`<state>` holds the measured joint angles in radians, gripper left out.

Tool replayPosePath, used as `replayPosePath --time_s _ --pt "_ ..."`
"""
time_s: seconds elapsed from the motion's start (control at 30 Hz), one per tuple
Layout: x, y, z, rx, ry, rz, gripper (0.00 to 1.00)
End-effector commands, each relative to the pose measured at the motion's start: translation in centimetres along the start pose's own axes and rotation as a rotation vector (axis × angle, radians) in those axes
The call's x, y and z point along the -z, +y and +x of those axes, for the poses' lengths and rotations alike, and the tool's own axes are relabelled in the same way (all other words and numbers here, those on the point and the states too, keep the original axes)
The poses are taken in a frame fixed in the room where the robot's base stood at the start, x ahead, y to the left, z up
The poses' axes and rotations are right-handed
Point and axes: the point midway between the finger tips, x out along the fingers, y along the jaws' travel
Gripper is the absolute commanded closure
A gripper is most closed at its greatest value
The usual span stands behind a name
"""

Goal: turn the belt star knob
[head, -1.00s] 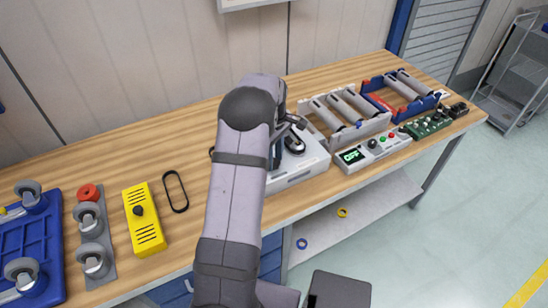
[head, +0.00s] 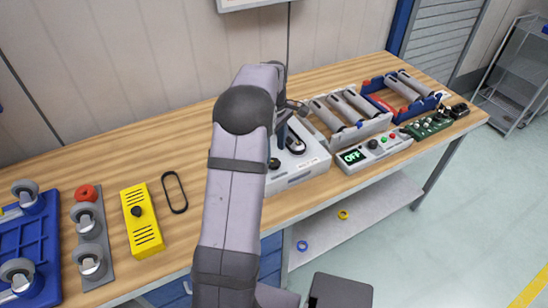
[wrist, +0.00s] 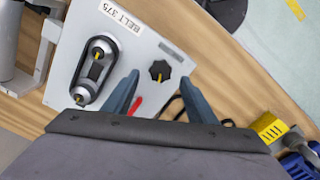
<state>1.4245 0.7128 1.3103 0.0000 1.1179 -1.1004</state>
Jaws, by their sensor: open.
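The belt unit is a light grey box labelled BELT 375 (wrist: 150,42), also in the head view (head: 308,172). A dark belt (wrist: 95,70) runs around two pulleys on its top. The black star knob (wrist: 160,69), with a yellow mark, sits beside the belt. My gripper (wrist: 159,77) is open, its two blue-grey fingers pointing toward the knob, one tip on each side of it in the picture. I cannot tell how high the tips are above the box or whether they touch the knob. A red part (wrist: 136,105) shows between the fingers. In the head view my arm hides most of the gripper.
Right of the unit stand a roller frame (head: 362,132), a control box reading OFF (head: 353,156) and a blue roller tray (head: 420,108). Left lie a loose black belt (head: 175,192), a yellow box (head: 142,232) and a caster plate (head: 91,240). The wooden bench is clear behind them.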

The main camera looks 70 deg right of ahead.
Motion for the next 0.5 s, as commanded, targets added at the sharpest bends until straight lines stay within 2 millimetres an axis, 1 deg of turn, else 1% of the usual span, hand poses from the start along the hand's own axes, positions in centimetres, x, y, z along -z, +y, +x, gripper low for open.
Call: replayPosePath --time_s 0.1,0.2,0.33,0.5 --pt "0.0 0.1 -1.5 -0.003 0.002 0.0 0.48" --pt "0.0 0.1 -2.5 -0.002 0.001 0.0 0.48" --pt "0.0 0.0 -3.2 -0.001 0.0 0.0 0.48" --pt "0.0 -0.1 -3.3 0.001 0.0 0.0 0.48"
